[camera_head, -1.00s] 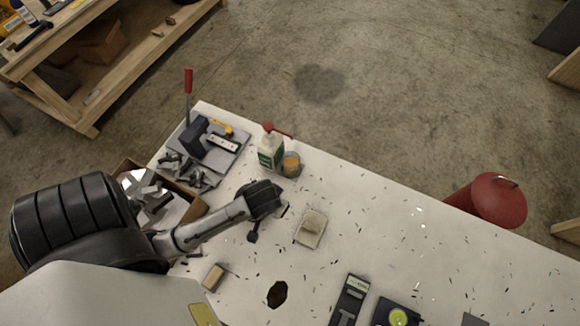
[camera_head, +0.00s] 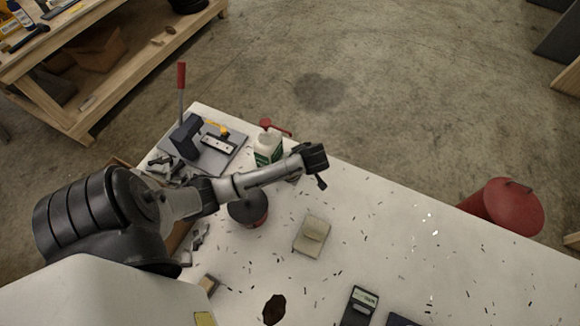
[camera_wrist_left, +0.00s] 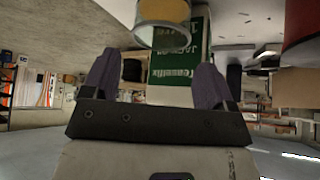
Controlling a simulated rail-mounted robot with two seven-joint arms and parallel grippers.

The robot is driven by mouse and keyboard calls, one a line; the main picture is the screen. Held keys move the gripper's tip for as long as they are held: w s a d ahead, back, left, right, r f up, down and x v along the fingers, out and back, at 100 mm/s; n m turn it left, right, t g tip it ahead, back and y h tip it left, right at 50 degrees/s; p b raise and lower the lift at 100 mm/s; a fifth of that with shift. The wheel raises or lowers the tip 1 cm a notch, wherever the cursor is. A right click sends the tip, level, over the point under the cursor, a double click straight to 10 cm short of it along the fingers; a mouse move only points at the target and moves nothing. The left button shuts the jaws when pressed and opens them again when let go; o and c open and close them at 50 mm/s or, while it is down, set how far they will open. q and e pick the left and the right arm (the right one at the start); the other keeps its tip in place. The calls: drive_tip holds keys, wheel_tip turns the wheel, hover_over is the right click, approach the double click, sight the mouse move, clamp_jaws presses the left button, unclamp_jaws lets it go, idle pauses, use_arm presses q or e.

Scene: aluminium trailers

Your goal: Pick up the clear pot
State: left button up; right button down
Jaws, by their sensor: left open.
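The clear pot (camera_wrist_left: 162,24) shows in the left wrist view as a see-through round jar with amber-yellow contents, at the top edge and partly cut off. In the head view my left arm hides most or all of it, beside the white and green bottle (camera_head: 266,150). My left gripper (camera_head: 316,160) reaches over the table's back edge by the bottle. In the left wrist view its two dark fingers (camera_wrist_left: 155,75) are apart with nothing held between them. The pot lies beyond the fingertips, near the middle of the gap. My right gripper is not in view.
A beige block (camera_head: 311,237) lies nearer. A red drum (camera_head: 503,207) stands beyond the table's right side.

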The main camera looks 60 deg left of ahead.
use_arm(q)
drive_tip(key=shift+x, duration=3.85)
drive_tip(key=shift+s+d+f, duration=0.1)
drive_tip(key=shift+d, duration=0.1)
drive_tip(key=c, duration=0.6)
drive_tip(key=shift+c, duration=0.2)
